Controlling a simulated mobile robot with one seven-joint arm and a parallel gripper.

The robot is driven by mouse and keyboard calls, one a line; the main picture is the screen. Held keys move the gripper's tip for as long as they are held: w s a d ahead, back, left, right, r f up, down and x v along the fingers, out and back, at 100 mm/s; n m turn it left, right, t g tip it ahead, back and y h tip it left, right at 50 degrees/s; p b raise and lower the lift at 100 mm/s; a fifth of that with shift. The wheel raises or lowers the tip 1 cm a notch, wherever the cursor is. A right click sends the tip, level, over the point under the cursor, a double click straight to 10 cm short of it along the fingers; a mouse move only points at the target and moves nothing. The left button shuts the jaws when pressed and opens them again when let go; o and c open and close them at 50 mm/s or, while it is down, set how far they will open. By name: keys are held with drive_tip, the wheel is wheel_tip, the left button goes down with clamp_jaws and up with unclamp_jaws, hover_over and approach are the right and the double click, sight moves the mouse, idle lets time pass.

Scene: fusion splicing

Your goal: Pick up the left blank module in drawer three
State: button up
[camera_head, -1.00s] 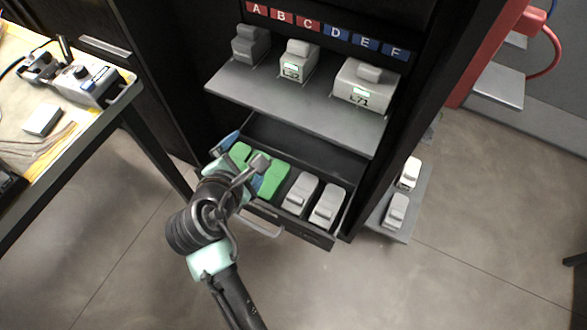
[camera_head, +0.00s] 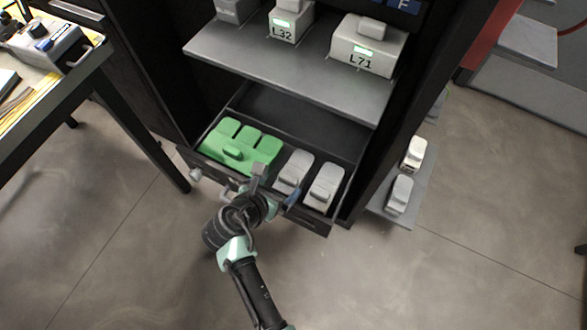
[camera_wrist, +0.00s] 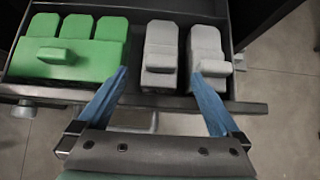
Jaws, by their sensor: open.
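The left blank module (camera_head: 294,172) is a light grey block with a raised grip, in the open drawer beside a similar right grey module (camera_head: 325,187). In the wrist view the left module (camera_wrist: 160,55) stands ahead of my gripper (camera_wrist: 160,78), between the lines of its two blue fingers. The right grey module (camera_wrist: 207,55) is just past the right fingertip. My gripper (camera_head: 280,190) is open and empty at the drawer's front edge. No contact with a module shows. The fingers are partly hidden in the head view.
A wide green module (camera_head: 240,148) fills the drawer's left side. The drawer's front wall (camera_wrist: 180,103) lies under the fingers. A grey shelf (camera_head: 290,75) with labelled modules overhangs the drawer's back. A table (camera_head: 85,75) stands at left. Floor in front is clear.

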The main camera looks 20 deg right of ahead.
sight(286, 181)
drive_tip(key=b+x, duration=0.1)
drive_tip(key=x, duration=0.1)
drive_tip(key=b+x, duration=0.1)
drive_tip(key=x, duration=0.1)
drive_tip(key=shift+s+a+f, duration=0.1)
drive_tip(key=shift+s+f, duration=0.1)
drive_tip(key=shift+f, duration=0.1)
drive_tip(key=shift+w+f, duration=0.15)
drive_tip(key=shift+w, duration=0.05)
clamp_jaws()
